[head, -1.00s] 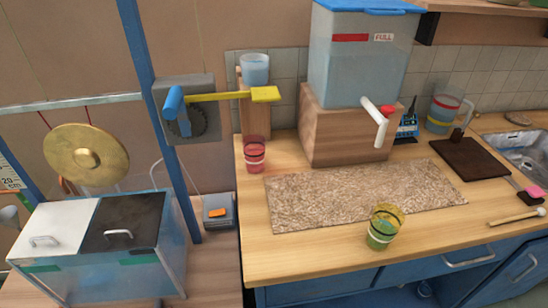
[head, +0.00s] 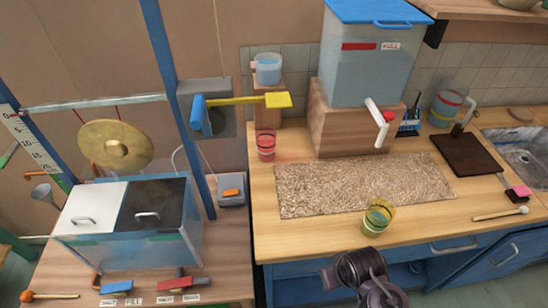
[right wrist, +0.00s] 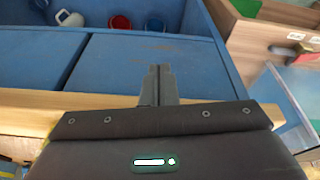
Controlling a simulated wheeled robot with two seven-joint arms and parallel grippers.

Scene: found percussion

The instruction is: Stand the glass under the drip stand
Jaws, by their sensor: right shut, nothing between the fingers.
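A clear glass with yellow and green bands (head: 378,218) stands upright near the counter's front edge. A red-tinted glass (head: 265,146) stands at the counter's back left, in front of a wooden stand (head: 267,101) bearing a clear cup of bluish liquid (head: 267,69). I cannot tell for sure which part is the drip stand. My right arm shows at the bottom of the head view, below the banded glass; its fingertips are not clear there. In the right wrist view my right gripper (right wrist: 158,82) is shut and empty, before blue cabinet fronts. My left gripper is not in view.
A large water tank (head: 365,65) with a white spout sits on a wooden block (head: 335,125). A speckled mat (head: 360,185) covers the counter's middle. A yellow lever (head: 240,100) reaches toward the stand. A mallet (head: 500,213) and a dark board (head: 466,155) lie at right.

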